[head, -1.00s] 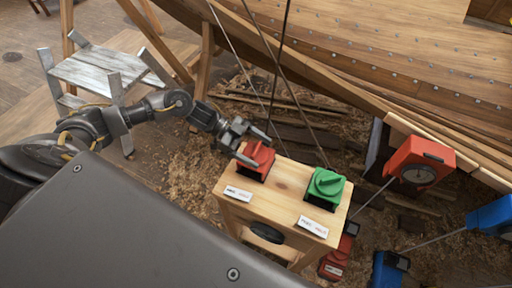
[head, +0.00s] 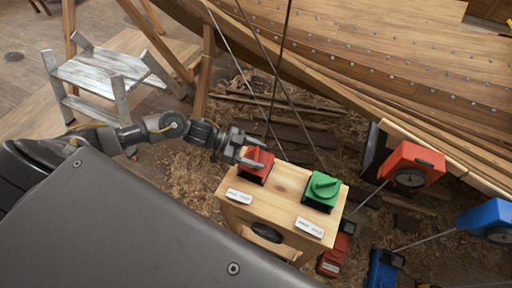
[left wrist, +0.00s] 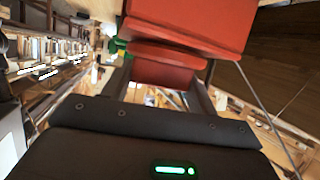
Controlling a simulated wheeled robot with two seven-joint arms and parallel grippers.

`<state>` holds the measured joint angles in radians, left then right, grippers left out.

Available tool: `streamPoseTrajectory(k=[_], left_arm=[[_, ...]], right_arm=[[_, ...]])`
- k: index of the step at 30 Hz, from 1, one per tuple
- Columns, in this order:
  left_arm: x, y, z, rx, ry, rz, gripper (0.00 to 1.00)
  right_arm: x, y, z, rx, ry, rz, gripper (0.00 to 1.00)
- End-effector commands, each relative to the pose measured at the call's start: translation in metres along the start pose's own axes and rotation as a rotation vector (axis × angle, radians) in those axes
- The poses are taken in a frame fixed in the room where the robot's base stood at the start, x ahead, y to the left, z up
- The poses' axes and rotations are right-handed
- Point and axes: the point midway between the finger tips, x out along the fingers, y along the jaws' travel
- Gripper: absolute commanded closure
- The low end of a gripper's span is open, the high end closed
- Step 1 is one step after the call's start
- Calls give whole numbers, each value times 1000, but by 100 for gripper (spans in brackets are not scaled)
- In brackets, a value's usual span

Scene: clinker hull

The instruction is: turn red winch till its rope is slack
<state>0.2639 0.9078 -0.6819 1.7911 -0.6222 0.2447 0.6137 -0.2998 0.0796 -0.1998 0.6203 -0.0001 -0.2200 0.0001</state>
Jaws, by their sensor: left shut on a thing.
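The red winch (head: 256,167) sits on the left of a wooden stand's top (head: 288,191). My left gripper (head: 246,155) reaches it from the left and is shut on its red handle. In the left wrist view the red winch (left wrist: 190,22) fills the top, and its handle (left wrist: 165,70) lies between the fingers of my left gripper (left wrist: 165,85). A dark rope (head: 278,80) runs up from near the red winch and looks straight. My right gripper is not in view.
A green winch (head: 322,190) stands to the right on the same stand. Red (head: 412,165) and blue (head: 488,218) dial boxes are at the right. A wooden hull (head: 380,60) spans the back. A grey step stool (head: 100,75) stands at the left.

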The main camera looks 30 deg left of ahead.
Motion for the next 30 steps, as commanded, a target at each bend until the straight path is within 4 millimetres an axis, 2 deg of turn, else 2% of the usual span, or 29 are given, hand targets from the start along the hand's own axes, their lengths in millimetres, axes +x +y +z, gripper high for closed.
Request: streamPoseTrajectory(k=[1,3,12,21,30], left_arm=[[-3,3,-6,-22,-1,-34,65],[-3,2,-6,-45,-1,-90,65],[-2,2,-4,-130,-1,-300,65],[-1,0,-2,-178,1,-427,65],[0,-1,-1,-190,1,-465,65]], right_arm=[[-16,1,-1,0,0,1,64],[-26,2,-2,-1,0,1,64],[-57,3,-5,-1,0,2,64],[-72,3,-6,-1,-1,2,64],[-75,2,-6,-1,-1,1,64]])
